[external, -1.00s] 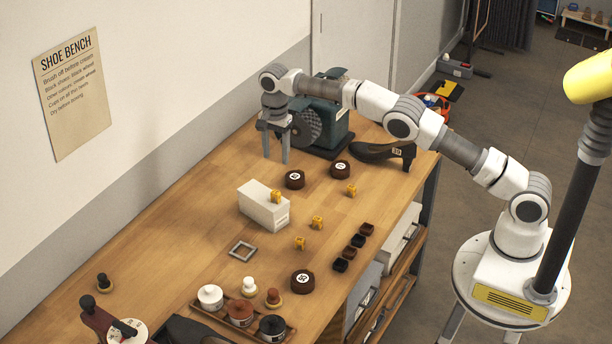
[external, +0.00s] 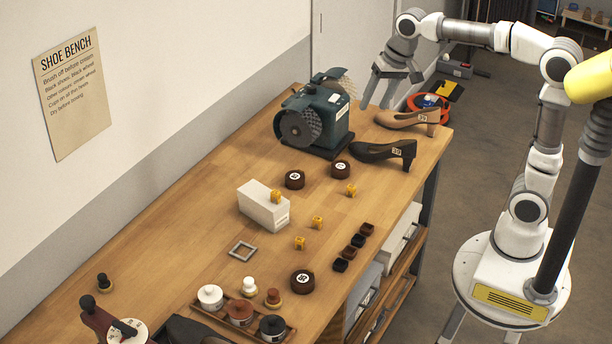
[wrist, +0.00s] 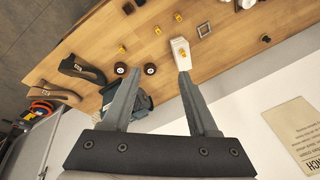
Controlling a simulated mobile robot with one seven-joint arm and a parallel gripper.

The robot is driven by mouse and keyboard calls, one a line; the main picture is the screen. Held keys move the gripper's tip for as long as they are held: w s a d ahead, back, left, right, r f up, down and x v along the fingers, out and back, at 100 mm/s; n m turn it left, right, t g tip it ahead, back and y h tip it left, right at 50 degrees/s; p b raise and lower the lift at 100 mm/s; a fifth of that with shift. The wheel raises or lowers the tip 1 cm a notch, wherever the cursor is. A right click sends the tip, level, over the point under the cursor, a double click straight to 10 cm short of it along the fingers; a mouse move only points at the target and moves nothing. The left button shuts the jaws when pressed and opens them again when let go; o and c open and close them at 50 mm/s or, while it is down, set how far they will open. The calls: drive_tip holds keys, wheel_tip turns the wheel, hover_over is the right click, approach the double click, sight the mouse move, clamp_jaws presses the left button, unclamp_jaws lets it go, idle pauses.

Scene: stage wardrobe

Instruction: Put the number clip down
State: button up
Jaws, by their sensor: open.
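Several yellow number clips are in the external view. One clip (external: 276,196) sits on top of a white box (external: 262,210); others (external: 351,190), (external: 317,222), (external: 300,243) lie on the wooden bench (external: 200,235). In the wrist view, the clip on the box (wrist: 182,52) and loose clips (wrist: 157,30) show beyond my fingers. I cannot tell which clip the task names. My gripper (external: 377,104) is open and empty, raised to the right of the bench grinder and away from the clips. It also shows in the wrist view (wrist: 158,73).
The grinder (external: 322,120) stands at the bench's far end. A black shoe (external: 375,152) and a tan shoe (external: 405,119) lie near it. Dark round pieces (external: 295,180), small dark blocks (external: 358,240), a grey frame (external: 242,251) and a tray of jars (external: 240,312) occupy the bench.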

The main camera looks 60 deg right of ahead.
drive_tip(key=s+f+n+t, duration=0.1)
drive_tip(key=s+f+n, duration=0.2)
drive_tip(key=s, duration=0.7)
drive_tip(key=s+f+n+t, duration=0.1)
drive_tip(key=s+f+n, duration=0.3)
drive_tip(key=s, duration=0.5)
drive_tip(key=shift+s+d+f+h, duration=0.25)
drive_tip(key=shift+s+h, duration=0.05)
drive_tip(key=shift+s, duration=0.05)
drive_tip(key=shift+o, duration=0.5)
